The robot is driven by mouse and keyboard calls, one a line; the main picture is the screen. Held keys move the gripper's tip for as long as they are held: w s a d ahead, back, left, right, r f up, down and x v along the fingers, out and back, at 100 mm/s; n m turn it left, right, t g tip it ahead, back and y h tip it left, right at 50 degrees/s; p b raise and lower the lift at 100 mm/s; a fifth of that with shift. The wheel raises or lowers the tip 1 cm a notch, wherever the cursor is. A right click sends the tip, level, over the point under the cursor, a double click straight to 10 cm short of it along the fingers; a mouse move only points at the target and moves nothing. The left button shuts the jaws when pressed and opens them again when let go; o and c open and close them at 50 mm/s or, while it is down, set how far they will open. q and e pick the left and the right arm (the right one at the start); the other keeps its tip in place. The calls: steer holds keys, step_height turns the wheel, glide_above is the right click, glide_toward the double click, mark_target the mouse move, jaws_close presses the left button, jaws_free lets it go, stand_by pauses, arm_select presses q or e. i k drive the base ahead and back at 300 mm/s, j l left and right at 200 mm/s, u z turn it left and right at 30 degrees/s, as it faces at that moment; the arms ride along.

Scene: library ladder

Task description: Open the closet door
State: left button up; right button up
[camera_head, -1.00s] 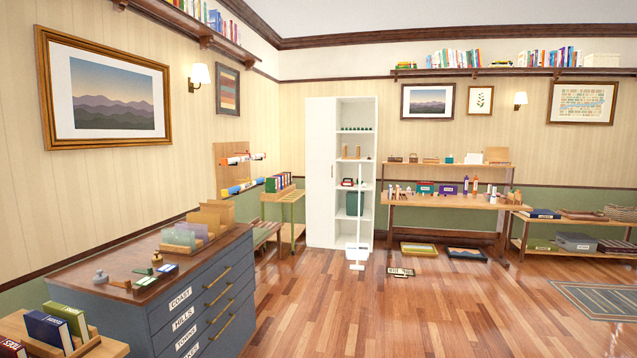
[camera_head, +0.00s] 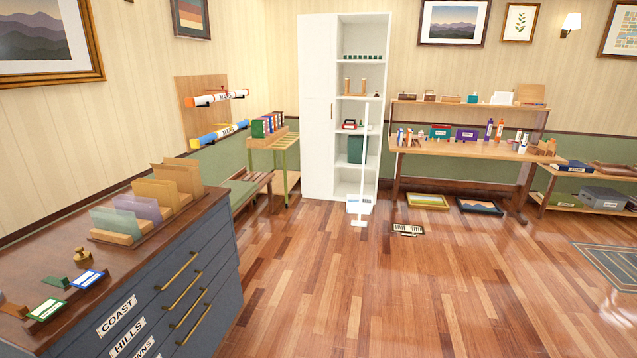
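The tall white closet (camera_head: 391,110) stands against the far wall, a little right of the middle. Its left half is covered by a plain white door (camera_head: 316,115), which looks shut, with a thin dark handle (camera_head: 331,108) near its right edge. The right half is open shelving with small items on several shelves. A white upright pole on a flat base (camera_head: 359,222) stands in front of the shelves and partly hides them. Neither of my grippers shows in the head view.
A blue drawer cabinet (camera_head: 200,270) with brass handles fills the lower left. A wooden workbench (camera_head: 470,149) stands right of the closet, with framed pictures (camera_head: 428,201) and a small white grate-like item (camera_head: 408,230) on the floor. The wooden floor before the closet is mostly clear.

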mark_target(317, 33)
steer(key=i, duration=4)
steer(key=i+u, duration=0.1)
steer(key=i, duration=0.5)
steer(key=i+l+u, duration=0.1)
steer(key=i, duration=0.5)
steer(key=i+l, duration=0.15)
steer(key=i, duration=0.45)
steer(key=i+l+u, duration=0.1)
steer(key=i, duration=0.5)
